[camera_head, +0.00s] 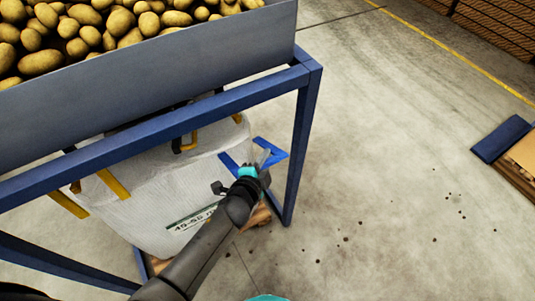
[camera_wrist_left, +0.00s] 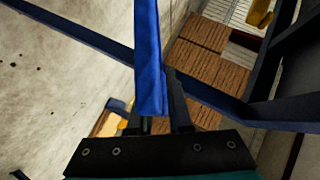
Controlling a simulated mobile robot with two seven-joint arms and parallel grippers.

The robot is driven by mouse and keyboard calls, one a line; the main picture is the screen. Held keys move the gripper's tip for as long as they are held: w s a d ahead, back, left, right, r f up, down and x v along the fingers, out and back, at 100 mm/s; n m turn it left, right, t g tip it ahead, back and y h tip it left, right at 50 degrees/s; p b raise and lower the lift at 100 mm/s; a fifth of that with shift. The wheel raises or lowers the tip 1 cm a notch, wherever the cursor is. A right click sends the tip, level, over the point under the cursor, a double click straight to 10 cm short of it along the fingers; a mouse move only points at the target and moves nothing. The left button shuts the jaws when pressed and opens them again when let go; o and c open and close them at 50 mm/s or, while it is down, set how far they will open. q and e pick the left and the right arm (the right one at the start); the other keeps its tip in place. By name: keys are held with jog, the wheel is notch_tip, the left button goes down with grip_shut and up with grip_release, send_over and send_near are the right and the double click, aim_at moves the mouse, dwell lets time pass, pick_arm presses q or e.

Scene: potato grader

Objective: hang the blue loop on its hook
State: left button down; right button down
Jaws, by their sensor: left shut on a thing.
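The blue loop (camera_head: 273,153) is a flat strap at the right corner of the white bulk bag (camera_head: 150,190), below the blue frame. My left gripper (camera_head: 263,160) is shut on the loop. In the left wrist view the blue loop (camera_wrist_left: 148,55) runs up as a long band from between the fingers of my left gripper (camera_wrist_left: 157,110). The bag's other loops are yellow, such as the one (camera_head: 115,184) at the left. I cannot make out the blue loop's own hook in either view. My right gripper is not in view.
A blue frame post (camera_head: 301,150) stands close to the right of the gripper, and a blue beam (camera_head: 160,130) crosses above the bag. A grey hopper of potatoes (camera_head: 90,30) is over it. The concrete floor to the right is open, with scattered dark bits.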

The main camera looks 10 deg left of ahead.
pick_arm(q)
jog(key=w+a+r+p, duration=0.3)
jog(key=w+r+p, duration=0.1)
jog(key=r+p, duration=0.1)
jog(key=shift+r, duration=0.15)
dwell(0.4)
dwell(0.4)
jog(key=c, duration=1)
grip_release()
jog(key=shift+o, duration=0.8)
jog(key=shift+f, duration=0.2)
jog(key=shift+s+d, duration=0.1)
jog(key=shift+s, duration=0.05)
